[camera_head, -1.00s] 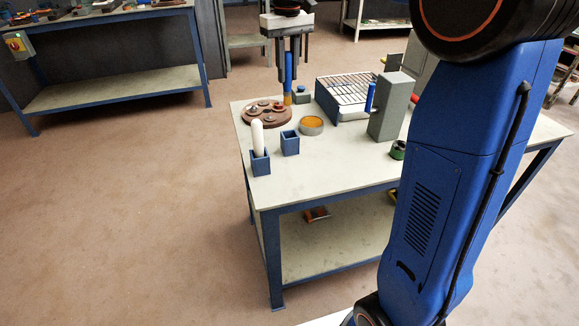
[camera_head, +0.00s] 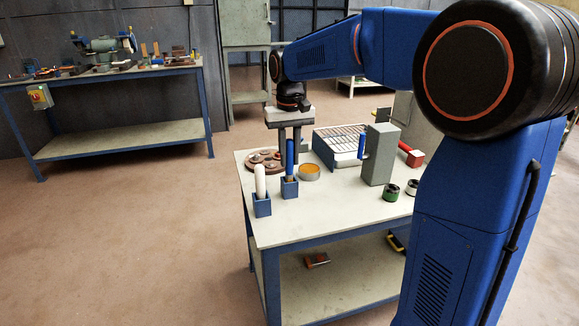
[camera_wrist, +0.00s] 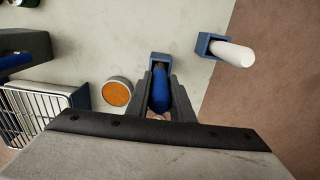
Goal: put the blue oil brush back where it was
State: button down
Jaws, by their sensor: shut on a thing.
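My gripper (camera_head: 290,148) points down and is shut on the blue handle. In the wrist view the brush (camera_wrist: 160,90) lies between my fingers (camera_wrist: 161,100), lined up with the holder (camera_wrist: 159,60).
A second blue holder with a white rod (camera_head: 261,182) stands to the left. A round orange-topped tin (camera_head: 309,172) is close on the right. A brown round plate (camera_head: 262,160), wire rack (camera_head: 338,142) and grey block (camera_head: 380,155) surround it. The table front is clear.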

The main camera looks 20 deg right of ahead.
aim_at(289, 173)
jog(key=shift+f, duration=1.6)
jog(key=c, duration=1.6)
grip_release()
jog(key=shift+f, duration=0.1)
jog(key=shift+o, duration=0.2)
notch_tip(289, 173, up, 12)
